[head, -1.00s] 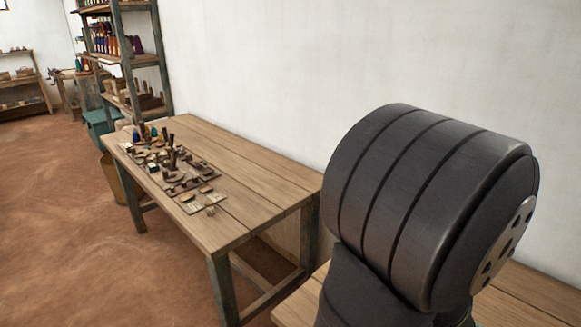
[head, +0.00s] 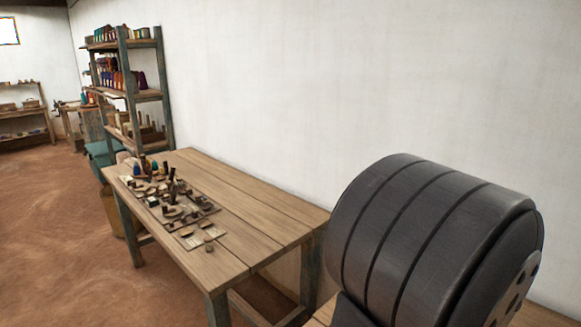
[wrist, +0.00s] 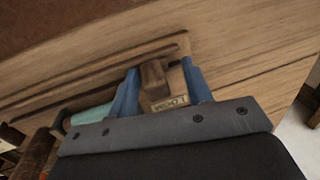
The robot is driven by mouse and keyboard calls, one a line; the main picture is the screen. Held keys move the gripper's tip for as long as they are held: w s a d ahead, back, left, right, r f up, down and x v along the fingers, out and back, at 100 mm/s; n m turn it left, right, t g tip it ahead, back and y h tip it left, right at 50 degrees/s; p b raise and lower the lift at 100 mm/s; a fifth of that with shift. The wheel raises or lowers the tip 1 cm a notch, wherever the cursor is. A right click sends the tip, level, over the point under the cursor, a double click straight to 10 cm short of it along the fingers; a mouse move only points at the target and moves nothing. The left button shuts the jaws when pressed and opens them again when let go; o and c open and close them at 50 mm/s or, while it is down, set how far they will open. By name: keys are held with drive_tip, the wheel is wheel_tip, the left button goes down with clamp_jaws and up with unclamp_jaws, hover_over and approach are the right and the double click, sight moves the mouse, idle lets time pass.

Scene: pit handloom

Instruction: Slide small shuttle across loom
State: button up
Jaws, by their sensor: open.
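In the wrist view my gripper (wrist: 160,76) has two blue fingers spread apart over a wooden surface. A small brown wooden block (wrist: 153,80) shows between the fingers, with visible room to the right finger. I cannot tell whether this block is the small shuttle. A pale label (wrist: 168,103) with dark lettering lies just below the block, near the gripper's grey palm. Long dark wooden strips (wrist: 85,75) run from the left toward the fingers. No loom or shuttle can be made out in the head view, and my gripper is out of its picture.
A teal cylinder (wrist: 90,115) lies left of the left finger, beside dark brown objects. In the head view a wooden table (head: 255,215) carries several small tools and pieces on its left part; its right part is bare. A shelf (head: 140,95) stands behind, against the white wall.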

drive_tip(key=shift+r, duration=3.2)
drive_tip(key=shift+f, duration=0.1)
drive_tip(key=shift+f, duration=3.1)
drive_tip(key=shift+w+a, duration=0.1)
